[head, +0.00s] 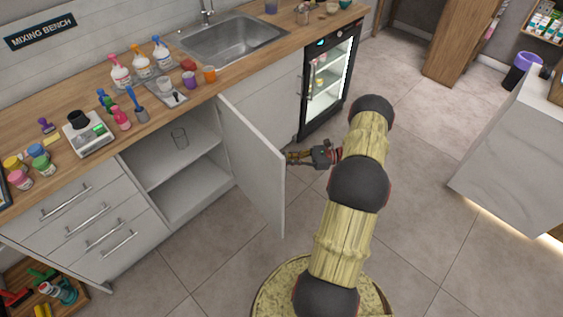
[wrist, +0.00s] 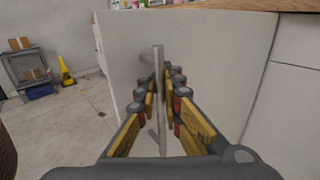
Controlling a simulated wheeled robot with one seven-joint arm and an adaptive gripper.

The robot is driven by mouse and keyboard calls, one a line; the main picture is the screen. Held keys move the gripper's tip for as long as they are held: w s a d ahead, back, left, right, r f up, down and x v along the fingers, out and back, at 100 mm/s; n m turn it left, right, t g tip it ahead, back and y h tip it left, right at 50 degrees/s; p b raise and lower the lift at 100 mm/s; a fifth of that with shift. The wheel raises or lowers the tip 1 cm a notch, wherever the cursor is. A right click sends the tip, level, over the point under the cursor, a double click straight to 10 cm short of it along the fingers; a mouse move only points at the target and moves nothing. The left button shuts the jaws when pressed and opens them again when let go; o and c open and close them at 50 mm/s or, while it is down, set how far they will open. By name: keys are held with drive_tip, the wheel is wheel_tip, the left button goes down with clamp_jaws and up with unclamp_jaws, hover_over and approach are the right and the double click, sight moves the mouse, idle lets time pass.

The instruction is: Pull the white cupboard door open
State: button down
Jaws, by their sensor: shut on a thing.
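The white cupboard door (head: 253,165) stands swung well out from the counter in the head view, hinged on its right side. In the wrist view, my gripper (wrist: 160,105) is shut around the metal bar handle (wrist: 158,60) of the door (wrist: 205,60). The handle is hidden behind the door and fingers in the head view.
The counter (head: 75,165) holds bottles, cups and a scale (head: 88,137) near the sink (head: 230,38). Drawers (head: 90,225) are left of the cupboard, a glass-fronted fridge (head: 328,80) right of it. The tiled floor (head: 215,260) before the door is clear.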

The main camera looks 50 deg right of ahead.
drive_tip(key=shift+s+f, duration=0.15)
drive_tip(key=c, duration=2.2)
unclamp_jaws()
drive_tip(key=shift+s, duration=0.1)
drive_tip(key=shift+c, duration=0.2)
drive_tip(key=shift+o, duration=1.2)
drive_tip(key=shift+d, duration=0.1)
drive_tip(key=v, duration=1.1)
drive_tip(key=shift+s+d, duration=0.25)
